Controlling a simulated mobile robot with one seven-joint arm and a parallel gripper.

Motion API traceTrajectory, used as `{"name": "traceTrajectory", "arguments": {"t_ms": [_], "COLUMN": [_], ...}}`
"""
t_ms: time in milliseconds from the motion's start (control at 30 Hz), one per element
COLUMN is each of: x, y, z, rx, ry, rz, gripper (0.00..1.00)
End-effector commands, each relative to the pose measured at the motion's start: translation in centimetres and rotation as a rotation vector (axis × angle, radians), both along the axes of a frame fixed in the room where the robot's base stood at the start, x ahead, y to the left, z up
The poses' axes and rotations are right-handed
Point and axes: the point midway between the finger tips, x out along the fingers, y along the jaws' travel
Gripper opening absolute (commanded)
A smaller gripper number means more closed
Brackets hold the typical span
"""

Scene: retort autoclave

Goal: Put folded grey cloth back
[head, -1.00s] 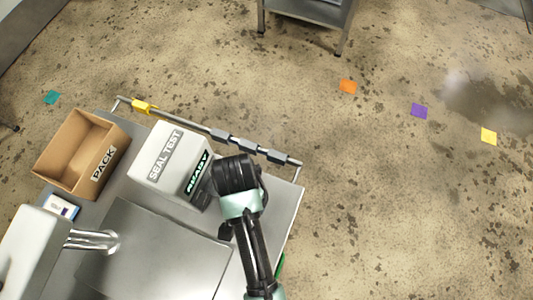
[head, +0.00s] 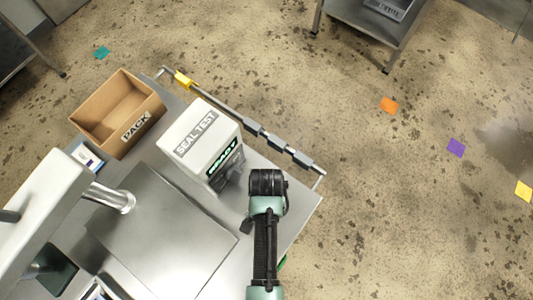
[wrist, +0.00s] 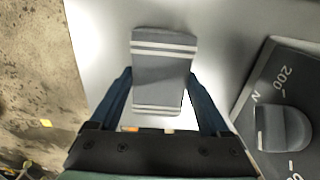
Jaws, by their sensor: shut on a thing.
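The folded grey cloth (wrist: 162,75) with white stripes shows in the wrist view, between the two fingers of my gripper (wrist: 160,98). My gripper is shut on it, and the cloth is over a pale metal surface. I cannot tell whether the cloth touches that surface. In the head view my arm's dark end is over the right part of the metal table (head: 290,205), right of the white seal test box. The fingers and the cloth are hidden there.
The seal test box (head: 200,135) has a dark dial panel (wrist: 285,85) with a knob, close right in the wrist view. An open PACK carton (head: 110,105) is at the table's left. A rail (head: 265,138) edges the back. Floor beyond is mostly clear.

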Motion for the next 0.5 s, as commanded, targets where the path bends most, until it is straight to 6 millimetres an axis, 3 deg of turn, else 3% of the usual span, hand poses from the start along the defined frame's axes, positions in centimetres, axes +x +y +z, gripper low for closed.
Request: {"name": "traceTrajectory", "arguments": {"t_ms": [267, 300, 400, 500], "x": [0.02, 0.04, 0.02, 0.02], "y": [0.00, 0.00, 0.00, 0.00], "z": [-0.37, -0.30, -0.27, -0.26], "rx": [0.000, 0.000, 0.000, 0.000], "ry": [0.000, 0.000, 0.000, 0.000], "rz": [0.000, 0.000, 0.000, 0.000], "gripper": [0.28, 0.85, 1.00, 1.00]}}
